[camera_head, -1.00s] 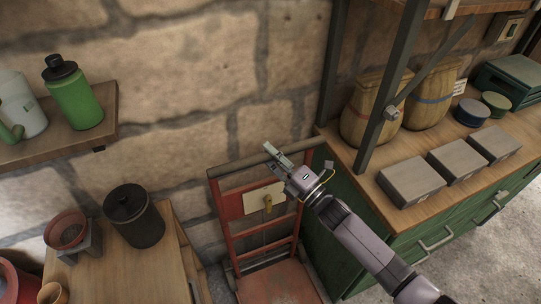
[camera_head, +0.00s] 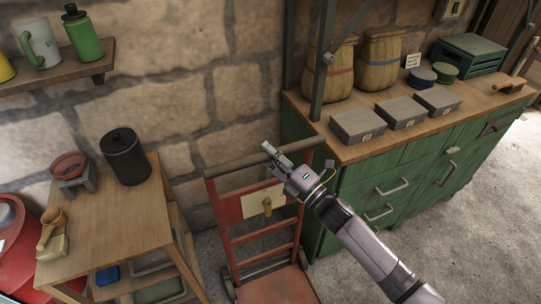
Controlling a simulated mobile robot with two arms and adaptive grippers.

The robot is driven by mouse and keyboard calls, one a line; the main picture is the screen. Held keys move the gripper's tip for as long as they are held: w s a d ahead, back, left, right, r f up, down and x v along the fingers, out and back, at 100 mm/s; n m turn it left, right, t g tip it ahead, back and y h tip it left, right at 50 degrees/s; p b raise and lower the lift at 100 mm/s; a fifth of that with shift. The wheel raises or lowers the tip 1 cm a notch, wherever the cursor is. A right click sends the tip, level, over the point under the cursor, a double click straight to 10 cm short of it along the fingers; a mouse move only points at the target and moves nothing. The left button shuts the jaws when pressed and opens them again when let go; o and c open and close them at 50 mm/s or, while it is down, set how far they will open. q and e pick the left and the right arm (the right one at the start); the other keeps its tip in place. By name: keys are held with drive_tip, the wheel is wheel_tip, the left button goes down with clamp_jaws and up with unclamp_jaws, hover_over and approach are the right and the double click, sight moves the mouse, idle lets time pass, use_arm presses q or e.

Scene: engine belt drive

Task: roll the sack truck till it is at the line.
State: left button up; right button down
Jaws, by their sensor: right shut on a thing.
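The red sack truck (camera_head: 226,214) stands upright in the lower middle of the head view, between the wooden table and the green cabinet. Its top handle bar (camera_head: 235,164) is brown-grey, and a pale plate with a brass-coloured piece sits on its frame. Its lower platform reaches the bottom edge of the view. My right gripper (camera_head: 272,153) is at the handle bar and shut on it, with my arm coming from the lower right. The line is not visible in this view. My left gripper is not in view.
A wooden table (camera_head: 110,235) with a black canister (camera_head: 124,157) stands close on the left. A green cabinet (camera_head: 365,190) with grey boxes and sacks stands close on the right. A stone wall (camera_head: 190,90) is behind. Bare grey floor (camera_head: 470,215) lies to the right.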

drive_tip(key=shift+s+d, duration=0.1)
drive_tip(key=shift+s, duration=0.15)
drive_tip(key=c, duration=1.4)
unclamp_jaws()
drive_tip(key=shift+w, duration=0.1)
drive_tip(key=shift+o, duration=0.2)
drive_tip(key=v, duration=1.2)
